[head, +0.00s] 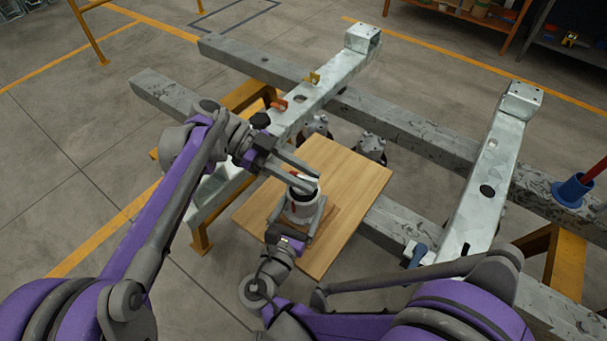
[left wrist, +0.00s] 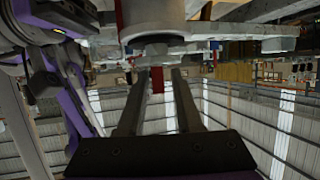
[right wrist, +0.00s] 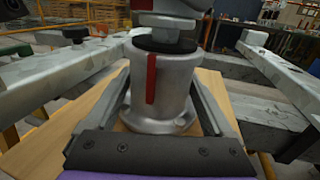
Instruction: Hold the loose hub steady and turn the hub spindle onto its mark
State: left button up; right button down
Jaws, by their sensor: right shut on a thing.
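The loose hub (head: 299,209) is a light grey cylinder with a flange, standing upright on the wooden board. A red stripe marks its side, clear in the right wrist view (right wrist: 151,78). My right gripper (head: 304,217) is shut on the hub, one finger along each side low down. My left gripper (head: 315,182) is at the hub's top, its fingers spread around the hub spindle area, with a gap between them. A small red mark (head: 294,174) shows between these fingers, also in the left wrist view (left wrist: 157,80). The spindle is mostly hidden; contact cannot be told.
The wooden board (head: 355,185) lies among grey steel beams (head: 400,130) on yellow supports. Two similar hubs (head: 371,146) stand beyond the board. A blue-based post with a red rod (head: 573,188) stands at far right. The board's right part is clear.

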pick_arm(q)
grip_shut()
jog(key=shift+n+t, duration=0.3)
jog(key=shift+t, duration=0.1)
jog(key=n+t, duration=0.3)
jog(key=t, duration=0.1)
jog(key=shift+n+h, duration=0.4)
jog(key=n+t, duration=0.3)
jog(key=t, duration=0.1)
jog(key=shift+s+n+y, duration=0.1)
jog(key=shift+n+y, duration=0.2)
jog(key=n+t+y, duration=0.1)
jog(key=n+t, duration=0.1)
jog(key=n+t+y, duration=0.1)
jog(key=n+t, duration=0.1)
jog(key=shift+d+t+y, duration=0.1)
jog(key=shift+t+y, duration=0.2)
jog(key=shift+n+t+y, duration=1.1)
jog(key=shift+n, duration=0.3)
